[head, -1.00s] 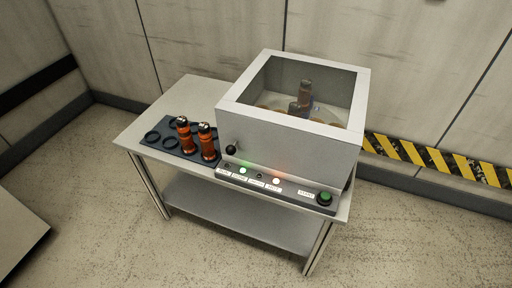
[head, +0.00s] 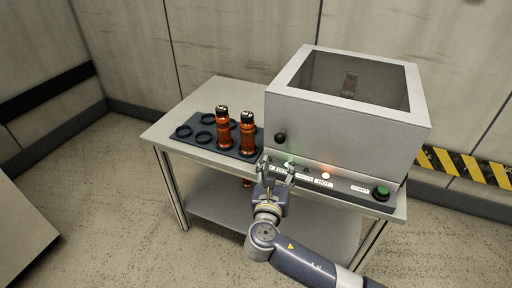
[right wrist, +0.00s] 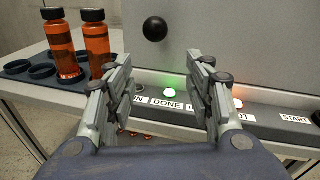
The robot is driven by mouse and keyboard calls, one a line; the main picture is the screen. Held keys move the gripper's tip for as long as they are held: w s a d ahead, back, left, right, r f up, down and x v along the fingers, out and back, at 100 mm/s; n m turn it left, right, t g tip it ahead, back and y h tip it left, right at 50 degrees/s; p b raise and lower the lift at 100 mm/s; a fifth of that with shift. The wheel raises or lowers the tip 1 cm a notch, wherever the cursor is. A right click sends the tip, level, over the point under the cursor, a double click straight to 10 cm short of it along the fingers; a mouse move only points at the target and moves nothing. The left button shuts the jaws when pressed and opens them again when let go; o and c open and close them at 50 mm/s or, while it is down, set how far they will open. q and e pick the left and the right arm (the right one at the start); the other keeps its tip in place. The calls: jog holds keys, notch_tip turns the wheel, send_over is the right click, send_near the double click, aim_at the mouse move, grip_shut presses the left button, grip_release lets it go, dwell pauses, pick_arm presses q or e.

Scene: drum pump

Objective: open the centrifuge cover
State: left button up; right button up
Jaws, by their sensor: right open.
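The centrifuge (head: 340,132) is a grey box with a dark window in its top cover (head: 290,72), which looks shut. A round black knob (head: 280,137) sticks out from the left of its front face. In the right wrist view the knob (right wrist: 155,29) is at the top middle, ahead of and above the fingertips. My right gripper (head: 276,168) is open and empty, just below the knob in front of the control strip. Its two fingers (right wrist: 160,75) stand wide apart in the right wrist view, with no contact on the knob. My left gripper is not in view.
A dark rack (head: 196,140) with two orange bottles (head: 222,127) (head: 247,133) stands left of the centrifuge. The control strip has lit green and red lamps and a green START button (head: 381,192). All stand on a metal table (head: 160,133).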

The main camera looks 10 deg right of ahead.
aim_at(279, 142)
jog(key=shift+n+t, duration=0.3)
jog(key=shift+n, duration=0.1)
jog(key=w+d+r, duration=0.1)
jog(key=w, duration=0.2)
jog(key=w+d, duration=0.1)
jog(key=w, duration=0.2)
jog(key=w+d+r, duration=0.1)
jog(key=w, duration=0.2)
jog(key=shift+w+r, duration=0.3)
jog(key=shift+r, duration=0.05)
